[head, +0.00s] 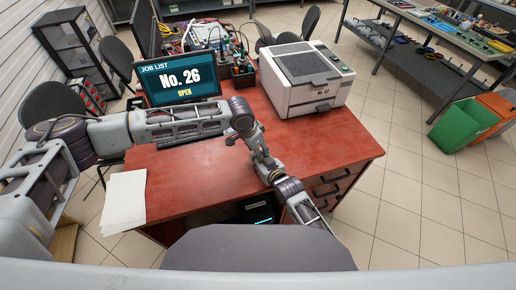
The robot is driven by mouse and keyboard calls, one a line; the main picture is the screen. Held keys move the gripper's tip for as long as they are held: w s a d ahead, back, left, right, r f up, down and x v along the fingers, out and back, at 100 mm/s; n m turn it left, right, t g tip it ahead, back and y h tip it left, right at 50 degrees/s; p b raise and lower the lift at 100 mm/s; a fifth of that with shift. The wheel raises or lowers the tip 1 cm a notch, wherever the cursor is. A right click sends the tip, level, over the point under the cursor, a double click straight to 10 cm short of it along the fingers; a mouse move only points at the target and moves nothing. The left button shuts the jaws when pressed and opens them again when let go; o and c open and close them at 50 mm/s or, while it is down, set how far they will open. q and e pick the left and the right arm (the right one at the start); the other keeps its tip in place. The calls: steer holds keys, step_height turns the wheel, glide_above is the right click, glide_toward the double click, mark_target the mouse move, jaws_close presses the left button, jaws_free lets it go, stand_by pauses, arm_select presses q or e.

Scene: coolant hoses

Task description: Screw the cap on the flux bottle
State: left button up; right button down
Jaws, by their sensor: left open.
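I see no flux bottle and no cap that I can make out in the head view. My left arm reaches in from the left across the red-topped desk (195,180), then bends down toward the lower right. My left gripper (322,220) is at the end of that arm, near the desk's front right corner by the drawers. It is small and partly blurred in the picture. It looks open, with nothing visible in it. My right gripper is not in view.
A monitor (178,83) reading "No. 26 OPEN" and a white printer (305,80) stand on the desk. Papers (124,200) lie at its left edge. A chair back (255,248) is in front. Green (461,127) and orange bins stand right, near a cluttered workbench (440,32).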

arm_select(q)
steer(key=shift+r, duration=0.1)
steer(key=shift+r, duration=2.15)
steer(key=shift+o, duration=0.7)
steer(key=shift+s+a+r, duration=0.1)
steer(key=shift+a+r, duration=0.1)
steer(key=shift+r, duration=0.25)
steer(key=a+v, duration=0.1)
steer(key=v, duration=0.5)
steer(key=shift+s+r, duration=0.2)
steer(key=shift+s, duration=0.3)
steer(key=shift+f, duration=0.15)
